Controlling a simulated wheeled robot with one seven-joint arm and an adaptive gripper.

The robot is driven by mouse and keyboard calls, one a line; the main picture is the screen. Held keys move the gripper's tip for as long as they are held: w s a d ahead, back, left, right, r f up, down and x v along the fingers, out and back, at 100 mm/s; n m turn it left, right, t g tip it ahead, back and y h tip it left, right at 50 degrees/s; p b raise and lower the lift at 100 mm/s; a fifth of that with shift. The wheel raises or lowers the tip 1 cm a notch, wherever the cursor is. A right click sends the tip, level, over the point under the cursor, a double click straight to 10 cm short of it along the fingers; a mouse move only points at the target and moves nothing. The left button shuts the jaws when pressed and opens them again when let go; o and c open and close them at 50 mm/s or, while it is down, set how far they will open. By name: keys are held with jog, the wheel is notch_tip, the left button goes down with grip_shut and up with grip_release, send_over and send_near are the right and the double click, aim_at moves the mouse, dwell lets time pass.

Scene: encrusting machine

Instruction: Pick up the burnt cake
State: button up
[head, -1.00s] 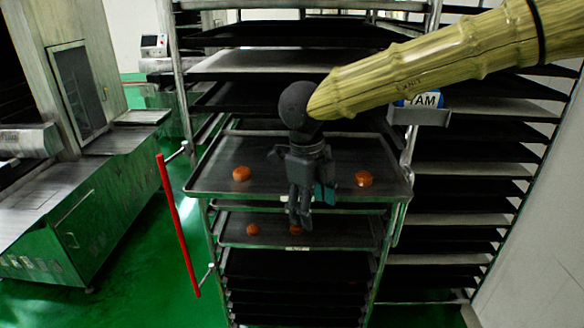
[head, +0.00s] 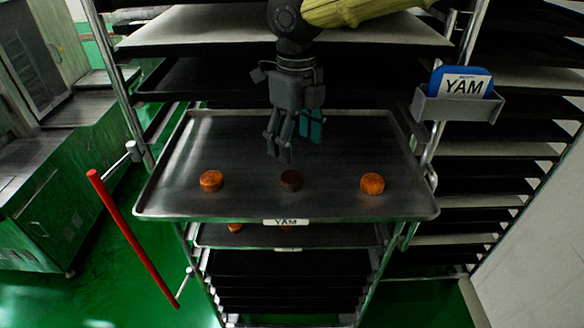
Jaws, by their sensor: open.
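The burnt cake (head: 291,181) is a dark brown round cake on the pulled-out upper tray (head: 200,150) in the head view. It sits between two orange-brown cakes, one on the left (head: 211,181) and one on the right (head: 372,184). My gripper (head: 280,150) points down above the tray, just above and behind the burnt cake in the picture. Its fingers are open and empty, and appear apart from the cake. The exact height of the fingertips over the tray is hard to tell.
A lower tray (head: 350,236) holds more cakes, partly hidden under the upper tray. Rack shelves (head: 400,35) stand above and behind my gripper. A YAM card holder (head: 455,105) is at the right post. A red bar (head: 135,240) sticks out at the left.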

aim_at(294, 178)
jog(key=shift+s+a+f+p, duration=0.25)
jog(key=shift+s+f+p, duration=0.15)
jog(key=shift+s+f, duration=0.8)
jog(key=w, duration=0.1)
jog(key=f, duration=0.1)
jog(key=w+f, duration=0.1)
jog(key=shift+w+a, duration=0.25)
jog(key=shift+w, duration=0.1)
jog(key=shift+w+d+f+p, duration=0.15)
jog(key=shift+f+p, duration=0.15)
jog(key=shift+p, duration=0.05)
jog(key=shift+s+d+f+p, duration=0.15)
jog(key=shift+s+f+p, duration=0.05)
jog(key=shift+f+p, duration=0.15)
jog(key=shift+s+f+p, duration=0.55)
jog(key=shift+s+f, duration=0.05)
jog(key=shift+f, duration=0.1)
jog(key=shift+w+f, duration=0.2)
jog(key=shift+f, duration=0.3)
jog(key=shift+w+f, duration=0.2)
jog(key=shift+f, duration=0.25)
jog(key=shift+w+f, duration=0.2)
jog(key=shift+f, duration=0.05)
jog(key=shift+s+d+r, duration=0.1)
jog(key=shift+s+r, duration=0.05)
jog(key=shift+s, duration=0.25)
jog(key=shift+c, duration=1.2)
jog(key=shift+w, duration=0.2)
jog(key=c, duration=0.9)
jog(key=shift+s, duration=0.1)
